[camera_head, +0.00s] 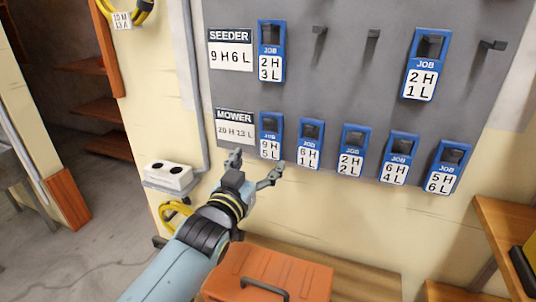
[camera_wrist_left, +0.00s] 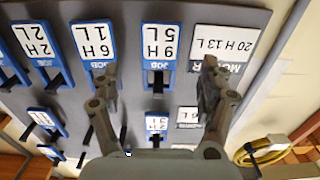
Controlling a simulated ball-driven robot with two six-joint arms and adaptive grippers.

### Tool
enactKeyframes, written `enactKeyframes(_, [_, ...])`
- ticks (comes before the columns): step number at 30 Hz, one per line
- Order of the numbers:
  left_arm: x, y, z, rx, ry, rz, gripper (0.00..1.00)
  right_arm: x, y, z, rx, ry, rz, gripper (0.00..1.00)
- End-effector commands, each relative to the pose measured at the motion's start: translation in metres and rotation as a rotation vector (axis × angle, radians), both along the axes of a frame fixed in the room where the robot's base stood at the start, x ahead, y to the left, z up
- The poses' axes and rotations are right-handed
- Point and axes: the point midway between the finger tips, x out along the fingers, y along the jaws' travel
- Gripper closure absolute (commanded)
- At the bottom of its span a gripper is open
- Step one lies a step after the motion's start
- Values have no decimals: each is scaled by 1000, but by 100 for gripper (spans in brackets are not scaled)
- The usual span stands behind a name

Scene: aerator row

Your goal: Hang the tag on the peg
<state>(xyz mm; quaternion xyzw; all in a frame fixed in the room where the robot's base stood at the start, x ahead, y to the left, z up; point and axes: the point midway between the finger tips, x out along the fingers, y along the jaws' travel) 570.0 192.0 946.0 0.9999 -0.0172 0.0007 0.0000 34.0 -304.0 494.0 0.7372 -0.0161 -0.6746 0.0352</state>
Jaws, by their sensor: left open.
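My left gripper (camera_head: 256,165) is open and empty, just below the blue 9H 5L tag (camera_head: 270,135) at the left of the lower row. In the left wrist view, which is upside down, this tag (camera_wrist_left: 160,42) shows between the open fingers (camera_wrist_left: 158,75). Lower-row tags 6H 1L (camera_head: 310,144), 2H 2L (camera_head: 354,150), 6H 4L (camera_head: 399,158) and 5H 6L (camera_head: 447,166) hang to its right. In the upper row hang tags 2H 3L (camera_head: 270,50) and 2H 1L (camera_head: 425,65). Bare pegs are the first (camera_head: 319,31), second (camera_head: 373,35) and far-right (camera_head: 493,45). My right gripper is not in view.
The grey board (camera_head: 340,85) carries a SEEDER card (camera_head: 230,50) and a MOWER card (camera_head: 235,128). A white socket box (camera_head: 168,177) and yellow cable (camera_head: 175,212) are at lower left. An orange toolbox (camera_head: 275,273) is below. Wooden shelves (camera_head: 508,228) stand right.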

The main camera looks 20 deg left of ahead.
Motion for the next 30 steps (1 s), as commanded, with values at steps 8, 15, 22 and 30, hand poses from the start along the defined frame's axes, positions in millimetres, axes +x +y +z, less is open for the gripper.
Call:
enactKeyframes(8, [37,-1,-2,0,0,0,23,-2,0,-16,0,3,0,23])
enactKeyframes(15, [63,-2,-2,0,1,0,23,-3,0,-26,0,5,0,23])
enactKeyframes(22, [73,-2,0,1,1,0,23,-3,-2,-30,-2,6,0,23])
enactKeyframes(30, [74,-2,0,0,1,0,23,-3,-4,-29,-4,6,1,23])
